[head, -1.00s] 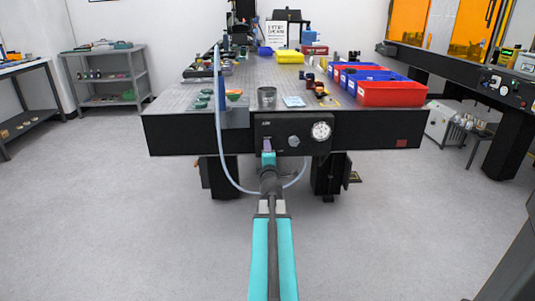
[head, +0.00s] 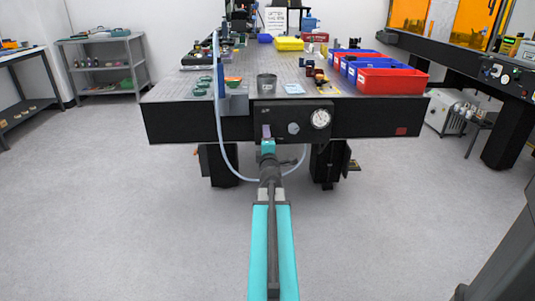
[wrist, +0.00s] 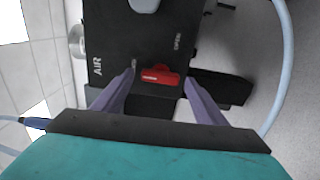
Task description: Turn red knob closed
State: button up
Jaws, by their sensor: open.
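The red knob (wrist: 162,75) shows in the wrist view as a flat red handle with a small white label, on a black panel (wrist: 120,35) marked AIR and OPEN. My gripper (wrist: 159,76) is open, with one purple finger on each side of the knob. Gaps show between the fingers and the knob; whether the tips reach its depth I cannot tell. In the head view, the panel (head: 308,137) is on the front of the table, and my gripper (head: 267,136) is at its left part. The red knob is hidden there behind my gripper.
A round gauge (head: 320,118) and a grey fitting (head: 293,128) sit on the panel right of my gripper. A pale hose (head: 222,150) loops down beside and below it. The table (head: 180,102) carries cups and bins. The floor in front is clear.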

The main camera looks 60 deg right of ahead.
jog(key=p+v, duration=0.5)
jog(key=shift+a+r, duration=0.1)
jog(key=shift+a, duration=0.05)
dwell(0.7)
jog(key=p, duration=0.5)
jog(key=shift+a+p, duration=0.35)
jog(key=shift+a, duration=0.05)
jog(key=p, duration=0.3)
jog(key=s+a+p, duration=0.1)
jog(key=p, duration=0.3)
jog(key=shift+s+a+p, duration=0.15)
jog(key=shift+s+p, duration=0.15)
jog(key=shift+p+v, duration=2.65)
jog(key=shift+p, duration=1.25)
jog(key=shift+a, duration=0.1)
